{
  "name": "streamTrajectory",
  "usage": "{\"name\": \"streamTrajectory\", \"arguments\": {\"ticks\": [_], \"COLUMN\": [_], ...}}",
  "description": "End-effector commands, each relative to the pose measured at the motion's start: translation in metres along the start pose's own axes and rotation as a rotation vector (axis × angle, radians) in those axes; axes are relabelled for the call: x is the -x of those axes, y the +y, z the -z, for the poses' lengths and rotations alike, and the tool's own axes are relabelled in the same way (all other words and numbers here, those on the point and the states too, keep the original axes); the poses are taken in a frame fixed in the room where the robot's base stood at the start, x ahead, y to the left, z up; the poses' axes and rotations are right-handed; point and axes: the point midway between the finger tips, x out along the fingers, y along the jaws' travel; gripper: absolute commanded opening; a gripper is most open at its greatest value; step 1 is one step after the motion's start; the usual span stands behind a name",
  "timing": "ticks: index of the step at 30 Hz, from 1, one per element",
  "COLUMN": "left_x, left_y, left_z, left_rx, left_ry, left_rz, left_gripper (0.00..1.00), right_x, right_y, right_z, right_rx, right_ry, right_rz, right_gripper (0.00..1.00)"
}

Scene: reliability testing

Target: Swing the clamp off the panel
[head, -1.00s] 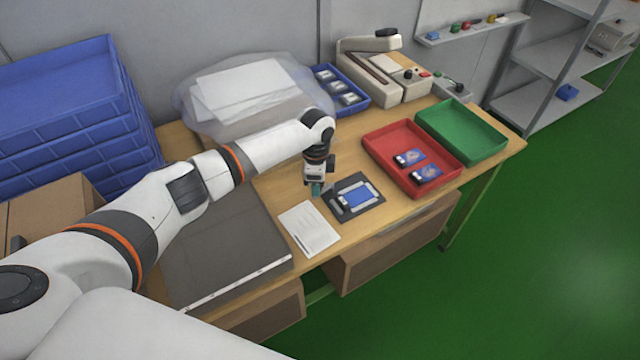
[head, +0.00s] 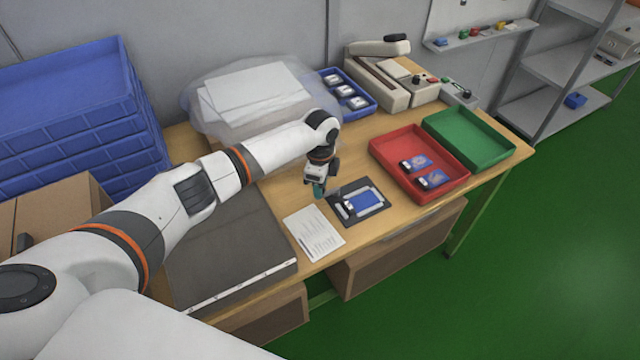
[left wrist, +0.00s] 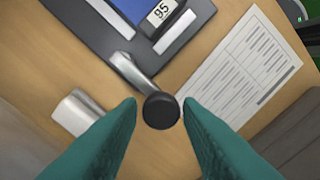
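The panel (head: 366,201), blue with a small display, lies in a dark fixture (head: 381,211) on the bench. In the left wrist view, the panel (left wrist: 128,8) and fixture (left wrist: 192,30) are cut off at the top. The clamp (left wrist: 133,72) is a grey metal lever ending in a round black knob (left wrist: 160,110). Its upper end reaches the fixture's edge beside the display. My left gripper (head: 319,193) is at the fixture's left side. Its teal fingers (left wrist: 160,106) are open, one on each side of the knob, with narrow gaps. My right gripper is not in view.
A printed sheet (head: 314,232) lies close to the fixture. A red tray (head: 455,192) with two panels and an empty green tray (head: 478,150) stand to the right. A grey metal piece (left wrist: 78,112) sits left of the knob. A blue tray (head: 366,104) stands behind.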

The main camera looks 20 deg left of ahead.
Motion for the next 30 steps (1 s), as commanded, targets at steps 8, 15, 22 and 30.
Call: {"name": "streamTrajectory", "arguments": {"ticks": [8, 15, 22, 30], "left_x": [0.0, 0.013, 0.059, 0.107], "left_y": [0.0, 0.001, 0.001, 0.001], "left_z": [0.0, 0.0, -0.001, 0.0], "left_rx": [0.001, 0.0, -0.001, 0.0], "left_ry": [0.0, -0.002, -0.003, -0.001], "left_rz": [0.001, -0.002, -0.004, -0.002], "left_gripper": [0.47, 0.47, 0.47, 0.47], "right_x": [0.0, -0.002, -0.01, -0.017], "right_y": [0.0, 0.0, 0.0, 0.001], "right_z": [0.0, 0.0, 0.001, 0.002], "right_rx": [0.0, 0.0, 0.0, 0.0], "right_ry": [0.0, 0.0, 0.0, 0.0], "right_rz": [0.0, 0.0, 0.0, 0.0], "right_gripper": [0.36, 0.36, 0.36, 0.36]}}
